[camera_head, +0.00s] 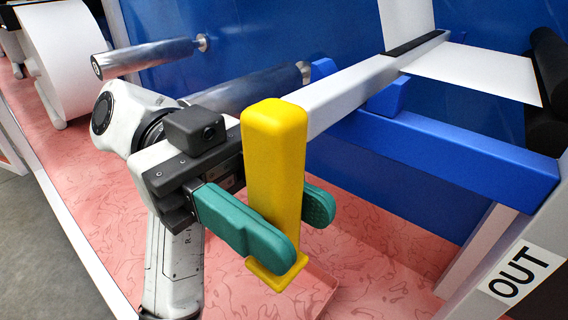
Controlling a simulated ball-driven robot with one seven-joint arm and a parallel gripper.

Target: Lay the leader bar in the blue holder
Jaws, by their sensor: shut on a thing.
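My gripper (300,232) has teal fingers shut on the upright yellow handle (274,160) at the near end of the leader bar. The pale grey leader bar (352,92) runs from the handle away to the upper right. A black strip (418,45) lies along its far part, where a white sheet meets it. The blue holder (450,155) is a beam on the right with short raised blue prongs (388,98). In this picture the bar passes over the holder between its prongs. I cannot tell whether the bar touches it.
Two metal rollers (150,56) stick out from the blue wall on the left. A white roll (65,58) stands at the far left. The white sheet (480,72) runs to black rollers (552,65) at the right. A post marked OUT (520,270) stands lower right. The floor tray is pink.

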